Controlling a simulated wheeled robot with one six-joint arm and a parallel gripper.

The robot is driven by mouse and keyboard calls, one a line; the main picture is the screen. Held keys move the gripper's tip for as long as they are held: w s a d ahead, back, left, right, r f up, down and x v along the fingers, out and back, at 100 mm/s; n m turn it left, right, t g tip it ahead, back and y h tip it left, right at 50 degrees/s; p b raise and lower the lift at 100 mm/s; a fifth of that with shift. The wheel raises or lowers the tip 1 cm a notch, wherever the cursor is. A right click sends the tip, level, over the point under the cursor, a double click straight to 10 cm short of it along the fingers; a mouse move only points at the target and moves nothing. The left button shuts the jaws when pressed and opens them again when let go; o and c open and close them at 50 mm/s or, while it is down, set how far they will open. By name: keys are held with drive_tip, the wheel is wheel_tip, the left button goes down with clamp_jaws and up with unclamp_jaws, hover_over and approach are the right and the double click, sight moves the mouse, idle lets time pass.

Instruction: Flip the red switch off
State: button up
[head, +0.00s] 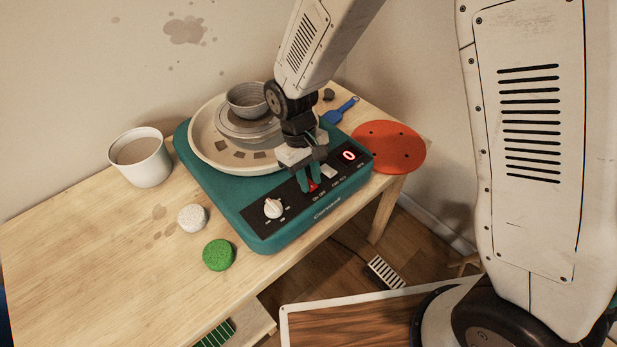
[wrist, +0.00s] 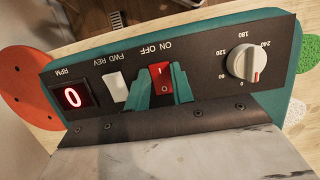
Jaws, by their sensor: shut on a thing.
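The red switch (head: 313,187) sits on the black front panel of a teal pottery wheel (head: 222,199). In the wrist view the red switch (wrist: 160,79) shows a white mark on its face, beside upside-down ON OFF lettering. My gripper (head: 308,187) reaches down to the panel. In the wrist view its teal fingers (wrist: 163,87) stand on either side of the switch and are shut on it. Part of the switch is hidden by the fingers. I cannot tell which way the switch is tipped.
A white FWD REV switch (wrist: 114,87), a red RPM display (wrist: 72,96) reading 0 and a white dial (wrist: 244,62) flank the switch. A grey bowl (head: 247,108) stands on the wheel. A white bucket (head: 146,173) and green sponge (head: 219,255) stand left; the table's front left is clear.

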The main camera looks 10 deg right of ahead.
drive_tip(key=o, duration=1)
drive_tip(key=shift+a, duration=0.1)
drive_tip(key=shift+r, duration=0.15)
drive_tip(key=v, duration=0.7)
drive_tip(key=shift+r, duration=0.2)
